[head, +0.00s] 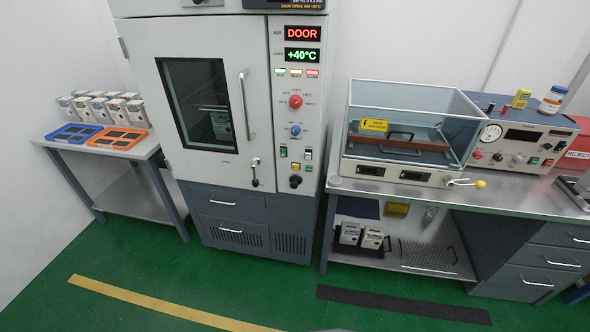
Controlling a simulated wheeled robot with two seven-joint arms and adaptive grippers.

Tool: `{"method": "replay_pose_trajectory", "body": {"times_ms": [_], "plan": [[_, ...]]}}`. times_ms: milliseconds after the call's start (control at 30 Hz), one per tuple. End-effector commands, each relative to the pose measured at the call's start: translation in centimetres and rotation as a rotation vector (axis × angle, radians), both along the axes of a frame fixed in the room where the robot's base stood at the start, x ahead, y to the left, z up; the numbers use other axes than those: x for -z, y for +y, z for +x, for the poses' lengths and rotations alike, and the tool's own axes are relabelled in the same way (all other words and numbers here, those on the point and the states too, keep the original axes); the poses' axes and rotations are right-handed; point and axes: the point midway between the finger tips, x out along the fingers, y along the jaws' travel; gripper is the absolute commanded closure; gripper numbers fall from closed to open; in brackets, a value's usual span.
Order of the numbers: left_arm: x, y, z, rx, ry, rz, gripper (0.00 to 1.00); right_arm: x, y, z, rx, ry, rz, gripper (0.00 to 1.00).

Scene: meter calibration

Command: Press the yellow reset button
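A small yellow button (295,167) sits low on the control column of the large white chamber (150,80), above a black knob and below the green and white switches. It is too small for me to read any label on it. The chamber's displays (303,44) read DOOR in red and +40°C in green. Its windowed door (197,104) looks closed. Neither of my grippers is in view.
A side table (145,150) with blue and orange trays and several meters stands left. A steel bench (345,185) at right holds a glass-walled box (470,118), a lever with a yellow knob (481,184), and an instrument (525,135).

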Motion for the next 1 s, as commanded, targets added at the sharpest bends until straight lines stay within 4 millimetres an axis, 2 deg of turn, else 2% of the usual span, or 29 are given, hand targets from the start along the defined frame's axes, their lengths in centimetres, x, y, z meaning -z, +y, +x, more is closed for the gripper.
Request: {"method": "replay_pose_trajectory", "body": {"times_ms": [33,200,1000], "plan": [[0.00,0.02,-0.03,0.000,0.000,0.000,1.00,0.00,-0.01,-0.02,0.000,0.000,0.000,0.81],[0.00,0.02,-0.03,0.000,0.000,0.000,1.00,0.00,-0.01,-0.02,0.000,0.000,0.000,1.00],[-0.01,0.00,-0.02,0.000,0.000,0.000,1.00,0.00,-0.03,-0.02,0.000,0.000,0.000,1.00]]}}
